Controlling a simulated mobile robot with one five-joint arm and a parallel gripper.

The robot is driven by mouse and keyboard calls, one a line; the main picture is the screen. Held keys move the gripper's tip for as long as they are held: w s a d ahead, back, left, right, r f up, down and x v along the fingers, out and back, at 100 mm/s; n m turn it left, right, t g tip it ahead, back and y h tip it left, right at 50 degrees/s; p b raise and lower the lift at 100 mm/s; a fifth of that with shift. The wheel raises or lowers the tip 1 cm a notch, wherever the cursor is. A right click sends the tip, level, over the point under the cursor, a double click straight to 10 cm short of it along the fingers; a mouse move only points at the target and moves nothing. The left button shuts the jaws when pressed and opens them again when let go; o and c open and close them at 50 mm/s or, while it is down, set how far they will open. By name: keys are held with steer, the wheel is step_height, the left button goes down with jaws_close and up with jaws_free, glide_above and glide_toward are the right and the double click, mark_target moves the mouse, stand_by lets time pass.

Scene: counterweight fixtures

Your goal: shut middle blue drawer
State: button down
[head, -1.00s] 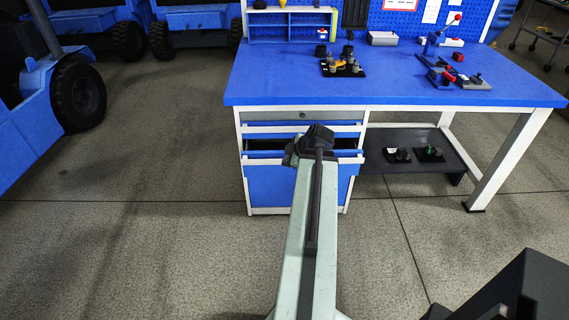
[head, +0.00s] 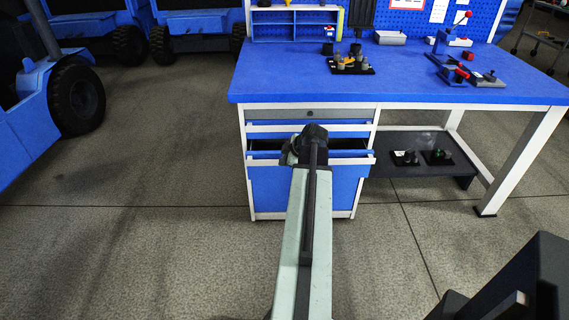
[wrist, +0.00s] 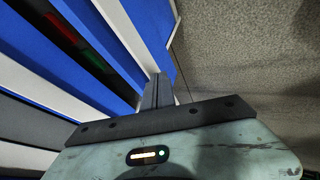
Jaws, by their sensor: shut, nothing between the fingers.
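The middle blue drawer (head: 354,154) of the bench cabinet stands partly open in the head view. Its dark interior shows above its front, to the right of my arm. My arm's end covers the middle of the drawer front and hides my fingertips there. In the wrist view my gripper (wrist: 158,92) is shut and empty, with its fingers close to the blue and white drawer fronts. I cannot tell whether they touch. A red thing and a green thing show in a dark gap between the blue panels.
The blue workbench top (head: 420,92) overhangs the cabinet and carries several fixtures. A dark lower shelf (head: 400,174) with small parts is at the right, beside a white bench leg (head: 520,155). Blue vehicles stand at the left. The floor in front is clear.

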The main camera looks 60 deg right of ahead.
steer(key=w+d, duration=0.5)
steer(key=d, duration=0.3)
steer(key=shift+w+d, duration=0.3)
steer(key=shift+d, duration=0.05)
steer(key=shift+r, duration=0.1)
steer(key=shift+a, duration=0.1)
steer(key=s+a+r+p, duration=0.5)
steer(key=s+r+p, duration=0.2)
steer(key=s+p, duration=0.1)
steer(key=shift+s+r, duration=0.3)
steer(key=shift+r, duration=0.1)
